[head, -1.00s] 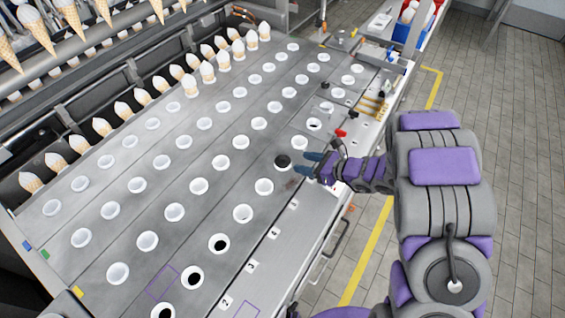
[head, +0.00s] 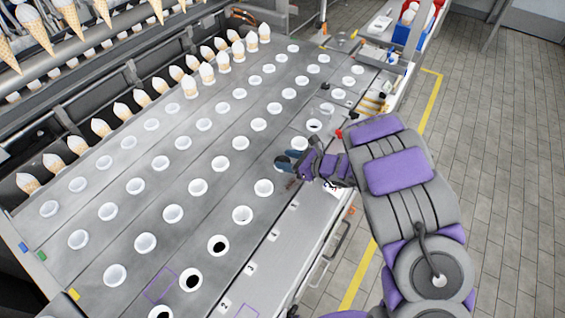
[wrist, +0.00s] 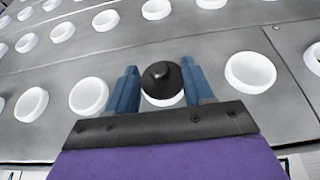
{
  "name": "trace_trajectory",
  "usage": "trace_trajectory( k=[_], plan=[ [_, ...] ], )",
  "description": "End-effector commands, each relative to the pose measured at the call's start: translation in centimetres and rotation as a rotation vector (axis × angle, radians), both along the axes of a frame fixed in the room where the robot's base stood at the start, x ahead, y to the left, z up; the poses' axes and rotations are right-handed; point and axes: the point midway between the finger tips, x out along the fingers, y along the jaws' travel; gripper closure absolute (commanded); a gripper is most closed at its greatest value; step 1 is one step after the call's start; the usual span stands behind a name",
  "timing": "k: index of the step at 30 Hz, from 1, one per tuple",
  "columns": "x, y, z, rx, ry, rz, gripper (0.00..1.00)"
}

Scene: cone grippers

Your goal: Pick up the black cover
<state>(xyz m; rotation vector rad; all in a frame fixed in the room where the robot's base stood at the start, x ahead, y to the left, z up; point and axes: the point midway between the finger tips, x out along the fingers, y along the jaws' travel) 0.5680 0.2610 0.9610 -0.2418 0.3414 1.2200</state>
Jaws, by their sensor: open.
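The black cover (wrist: 162,78) is a round black cap with a small knob on top. In the wrist view it sits over a white ring in the machine's metal plate. My gripper (wrist: 160,80) is open, with one blue finger on each side of the cover. I cannot tell whether the fingers touch it. In the head view my gripper (head: 287,162) is low over the plate near its right edge, and it mostly hides the cover there.
The metal plate (head: 130,230) has rows of white rings, a few with dark holes. Ice cream cones (head: 207,72) stand along the far side. Tiled floor (head: 485,150) lies right.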

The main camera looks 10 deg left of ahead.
Motion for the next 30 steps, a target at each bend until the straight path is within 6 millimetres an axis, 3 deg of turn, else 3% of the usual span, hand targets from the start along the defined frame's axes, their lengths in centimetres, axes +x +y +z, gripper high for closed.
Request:
trace_trajectory(
  k=[2,17,30],
  plan=[
    [-0.03,-0.07,-0.10,-0.002,0.002,0.000,0.52],
    [-0.04,-0.05,-0.15,-0.003,0.003,0.001,1.00],
    [0.00,-0.06,0.37,-0.003,0.001,-0.001,1.00]
  ],
)
